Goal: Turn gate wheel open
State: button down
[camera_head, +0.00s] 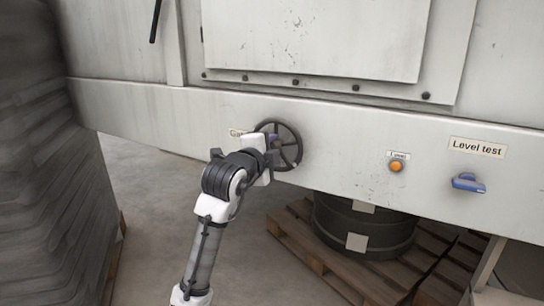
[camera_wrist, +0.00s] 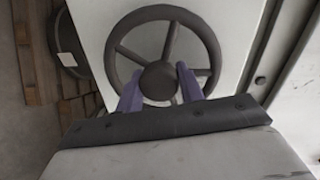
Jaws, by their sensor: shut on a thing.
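The gate wheel (camera_head: 289,135) is a dark, spoked handwheel on the pale front panel of the machine. A label starting "Ga" beside it is partly hidden by my arm. My gripper (camera_head: 272,150) is at the wheel, reaching it from the lower left. In the wrist view the wheel (camera_wrist: 163,20) fills the upper middle, with its round hub (camera_wrist: 159,80) between the two purple fingers of my gripper (camera_wrist: 159,88). The fingers are shut on the hub, one on each side. The fingertips lie among the spokes, inside the rim.
An orange button (camera_head: 396,167) labelled "Level" and a blue handle (camera_head: 468,183) under a "Level test" label (camera_head: 478,146) are to the right. A dark drum (camera_head: 365,230) stands on a wooden pallet (camera_head: 310,255) below. A wrapped stack (camera_head: 45,170) stands at the left.

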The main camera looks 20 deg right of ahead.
jog(key=m, duration=0.1)
jog(key=m+b, duration=0.1)
jog(key=m, duration=0.1)
jog(key=m+b, duration=0.1)
jog(key=shift+f, duration=0.25)
jog(key=m+b, duration=0.1)
jog(key=m, duration=0.3)
jog(key=shift+t+b, duration=0.3)
jog(key=shift+t, duration=0.1)
jog(key=m+b, duration=0.1)
jog(key=m, duration=0.6)
jog(key=shift+t+h, duration=0.3)
jog(key=m+p, duration=0.1)
jog(key=m, duration=0.3)
jog(key=shift+h, duration=0.3)
jog(key=m+p, duration=0.1)
jog(key=m, duration=0.3)
jog(key=shift+r+h, duration=0.1)
jog(key=shift+h, duration=0.2)
jog(key=m, duration=0.4)
jog(key=shift+a+g+h+p, duration=0.1)
jog(key=shift+g+h+p, duration=0.2)
jog(key=shift+g+p, duration=0.1)
jog(key=shift+m, duration=1.4)
